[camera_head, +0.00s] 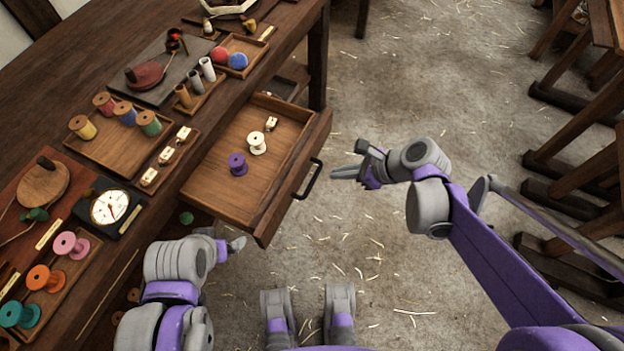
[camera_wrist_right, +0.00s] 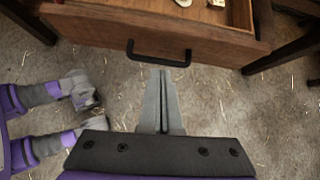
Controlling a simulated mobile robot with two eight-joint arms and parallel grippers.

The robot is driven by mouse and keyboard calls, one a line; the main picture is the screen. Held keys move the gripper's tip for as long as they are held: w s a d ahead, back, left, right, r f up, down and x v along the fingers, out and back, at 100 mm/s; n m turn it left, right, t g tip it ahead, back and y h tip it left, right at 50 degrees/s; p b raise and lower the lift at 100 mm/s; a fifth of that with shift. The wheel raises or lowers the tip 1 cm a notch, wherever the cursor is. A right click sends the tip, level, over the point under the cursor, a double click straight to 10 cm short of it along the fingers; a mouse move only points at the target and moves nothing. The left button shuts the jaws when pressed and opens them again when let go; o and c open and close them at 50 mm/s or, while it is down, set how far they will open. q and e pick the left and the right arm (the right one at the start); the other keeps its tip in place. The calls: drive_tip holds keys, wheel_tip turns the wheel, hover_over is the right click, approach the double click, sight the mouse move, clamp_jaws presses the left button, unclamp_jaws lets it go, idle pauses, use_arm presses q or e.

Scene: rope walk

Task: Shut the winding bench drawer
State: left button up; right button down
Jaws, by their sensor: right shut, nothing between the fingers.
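The winding bench drawer (camera_head: 212,187) is pulled out from the bench, with a black handle (camera_head: 308,179) on its wooden front. Inside it lie a purple spool (camera_head: 237,164), a white spool (camera_head: 257,143) and a small pale block (camera_head: 271,124). My right gripper (camera_head: 333,174) is shut and empty, just in front of the handle and apart from it in the head view. In the right wrist view its fingers (camera_wrist_right: 161,75) point at the handle (camera_wrist_right: 158,54). My left gripper (camera_head: 238,243) is near the drawer's lower front corner; whether it is open is unclear.
The winding bench top (camera_head: 72,91) holds spool trays, a dial gauge (camera_head: 109,207) and a grey slate with a red tool. A bench leg (camera_head: 318,62) stands beyond the drawer. Wooden trestles (camera_head: 585,130) line the right. The straw-strewn floor (camera_head: 420,90) between is open.

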sight(302, 176)
drive_tip(key=shift+m, duration=0.4)
drive_tip(key=b+x, duration=0.2)
drive_tip(key=x, duration=0.8)
drive_tip(key=shift+w+a+f, duration=0.15)
drive_tip(key=shift+w, duration=0.1)
drive_tip(key=w+a, duration=0.4)
drive_tip(key=a, duration=0.3)
drive_tip(key=w+a, duration=0.4)
drive_tip(key=a, duration=0.3)
drive_tip(key=w+a+b, duration=0.1)
drive_tip(key=w+a, duration=0.3)
drive_tip(key=a, duration=0.4)
drive_tip(key=shift+w, duration=0.3)
drive_tip(key=shift+w+a, duration=0.45)
drive_tip(key=shift+a, duration=0.3)
